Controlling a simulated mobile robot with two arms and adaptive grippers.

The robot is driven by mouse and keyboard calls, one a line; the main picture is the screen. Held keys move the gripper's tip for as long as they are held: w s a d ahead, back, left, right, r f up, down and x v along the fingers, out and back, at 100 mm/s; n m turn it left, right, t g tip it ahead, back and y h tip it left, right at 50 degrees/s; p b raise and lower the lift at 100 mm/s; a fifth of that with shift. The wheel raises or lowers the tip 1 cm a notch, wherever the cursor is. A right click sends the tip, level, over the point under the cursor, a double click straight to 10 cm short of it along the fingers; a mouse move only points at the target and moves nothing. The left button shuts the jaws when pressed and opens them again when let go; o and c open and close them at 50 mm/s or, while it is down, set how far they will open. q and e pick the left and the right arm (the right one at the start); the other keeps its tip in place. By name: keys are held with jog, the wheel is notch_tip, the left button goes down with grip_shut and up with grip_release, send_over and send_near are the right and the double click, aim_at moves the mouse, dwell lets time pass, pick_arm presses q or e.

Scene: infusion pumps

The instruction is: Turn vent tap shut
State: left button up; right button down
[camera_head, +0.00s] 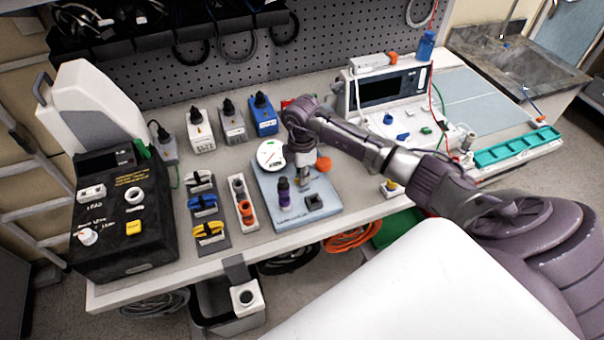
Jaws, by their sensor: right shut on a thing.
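A light blue board (330,200) lies on the bench. It carries a round white gauge (270,154), a purple-topped fitting (284,193) and a black square block (314,203). My right arm reaches in from the right, and my right gripper (303,178) points down at the back middle of the board. It is shut on a small part there, which seems to be the vent tap; the fingers mostly hide it, so its angle cannot be told. An orange round piece (323,164) shows just right of the fingers. My left gripper is not in view.
A black pump unit (122,215) stands at the left, with connector boxes (201,137) behind. Cable clips (205,208) and a strip of sockets (242,203) lie left of the board. A white device (385,95) and a teal tray (515,146) are at the right.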

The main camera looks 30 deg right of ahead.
jog(key=shift+r, duration=0.1)
jog(key=c, duration=1.5)
grip_release()
notch_tip(320, 180, up, 12)
